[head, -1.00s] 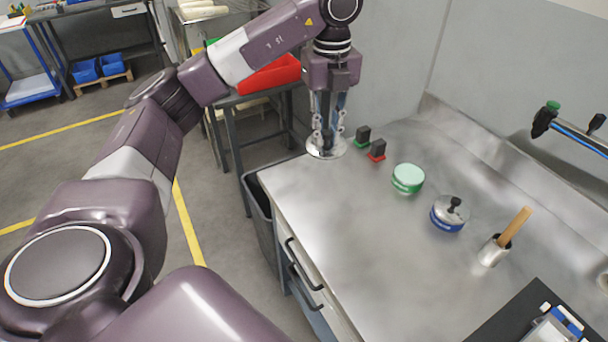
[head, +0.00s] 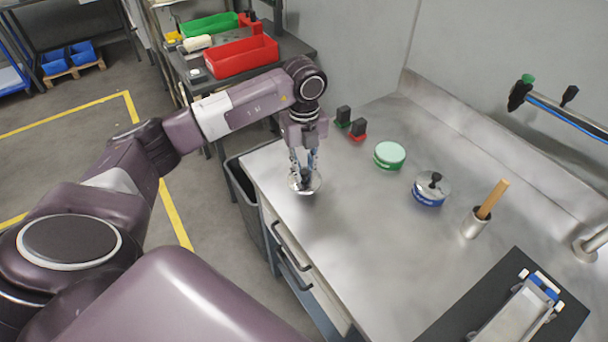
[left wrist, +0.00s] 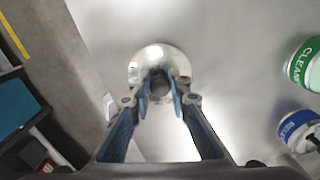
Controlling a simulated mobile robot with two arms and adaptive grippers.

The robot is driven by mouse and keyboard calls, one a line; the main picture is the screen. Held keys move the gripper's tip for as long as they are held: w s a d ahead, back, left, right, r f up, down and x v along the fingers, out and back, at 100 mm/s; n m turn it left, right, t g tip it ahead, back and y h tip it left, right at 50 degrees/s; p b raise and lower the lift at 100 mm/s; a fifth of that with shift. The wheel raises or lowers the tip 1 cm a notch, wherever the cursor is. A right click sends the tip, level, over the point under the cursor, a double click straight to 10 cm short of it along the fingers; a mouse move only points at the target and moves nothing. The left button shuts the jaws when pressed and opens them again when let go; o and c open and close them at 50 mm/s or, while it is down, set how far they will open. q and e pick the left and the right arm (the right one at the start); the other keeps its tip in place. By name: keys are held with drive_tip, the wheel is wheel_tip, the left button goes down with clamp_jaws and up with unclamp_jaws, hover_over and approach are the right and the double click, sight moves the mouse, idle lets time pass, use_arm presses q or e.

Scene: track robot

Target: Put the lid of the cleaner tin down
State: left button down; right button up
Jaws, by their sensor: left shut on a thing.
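My left gripper (head: 304,174) is shut on the dark knob of a round shiny metal lid (head: 292,184), over the left part of the steel bench. The lid also shows in the left wrist view (left wrist: 147,60), below the fingers (left wrist: 160,88). I cannot tell whether the lid touches the bench top. The green cleaner tin (head: 389,157) stands open to the right, with pale green showing at its top; its label shows in the left wrist view (left wrist: 304,62). My right gripper is not in view.
A blue-banded tin (head: 430,192) has its knobbed lid on.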

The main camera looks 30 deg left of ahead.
sight(304, 178)
use_arm(q)
wheel_tip(304, 178, down, 3)
drive_tip(key=shift+r, duration=0.15)
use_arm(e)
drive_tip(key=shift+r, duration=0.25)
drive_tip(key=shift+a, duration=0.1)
use_arm(q)
drive_tip(key=shift+f, duration=0.2)
drive_tip(key=c, duration=2.1)
unclamp_jaws()
drive_tip(key=shift+r, duration=0.1)
drive_tip(key=o, duration=0.3)
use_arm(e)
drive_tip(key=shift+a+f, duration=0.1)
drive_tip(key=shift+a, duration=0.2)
